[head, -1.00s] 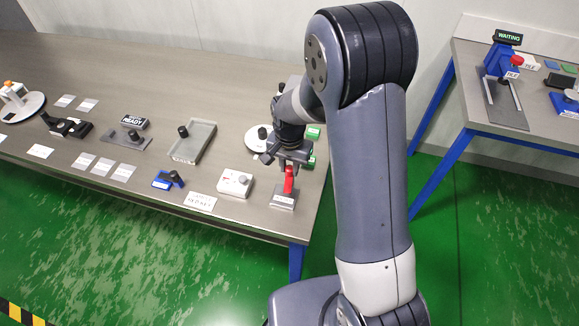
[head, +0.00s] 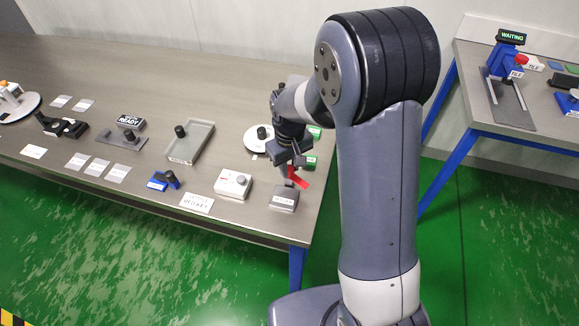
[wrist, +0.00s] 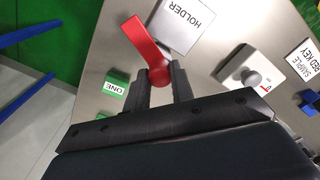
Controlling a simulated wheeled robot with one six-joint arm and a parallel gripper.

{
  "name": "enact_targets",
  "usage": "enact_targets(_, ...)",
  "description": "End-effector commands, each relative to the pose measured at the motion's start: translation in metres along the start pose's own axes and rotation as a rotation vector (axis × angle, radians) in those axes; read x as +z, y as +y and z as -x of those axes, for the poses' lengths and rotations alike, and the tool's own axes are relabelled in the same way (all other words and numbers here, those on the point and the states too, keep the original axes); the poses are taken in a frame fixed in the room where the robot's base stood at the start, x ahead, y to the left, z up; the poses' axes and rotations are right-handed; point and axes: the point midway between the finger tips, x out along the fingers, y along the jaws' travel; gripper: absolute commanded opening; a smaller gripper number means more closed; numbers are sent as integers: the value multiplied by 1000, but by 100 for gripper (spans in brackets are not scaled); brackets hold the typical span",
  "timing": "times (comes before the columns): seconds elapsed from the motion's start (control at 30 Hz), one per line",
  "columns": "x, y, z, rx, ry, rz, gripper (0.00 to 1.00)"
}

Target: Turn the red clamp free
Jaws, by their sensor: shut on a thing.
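The red clamp (head: 299,178) is a flat red lever above the grey block labelled HOLDER (head: 284,199), near the front right corner of the bench. In the head view its free end points to the lower right. In the wrist view the red clamp (wrist: 143,43) reaches from between my fingers up and left, beside the HOLDER plate (wrist: 188,25). My gripper (head: 289,163) is shut on the near end of the clamp, and its fingers (wrist: 162,77) stand on both sides of it. The join between clamp and holder is hidden.
A white box with a grey knob (head: 234,185) stands just left of the holder. A SAMPLE RED KEY card (head: 196,203) and a blue fixture (head: 158,182) lie further left. Green blocks (head: 309,163) and a round white plate (head: 254,144) are behind. The bench edge is close.

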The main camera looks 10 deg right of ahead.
Motion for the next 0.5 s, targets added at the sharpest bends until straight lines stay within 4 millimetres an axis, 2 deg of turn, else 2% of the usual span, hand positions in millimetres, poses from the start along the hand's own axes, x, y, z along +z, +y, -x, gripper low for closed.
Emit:
enact_targets(0.2,0,0,0,0,1,191,0)
enact_targets(0.5,-1,0,0,1,2,382,0)
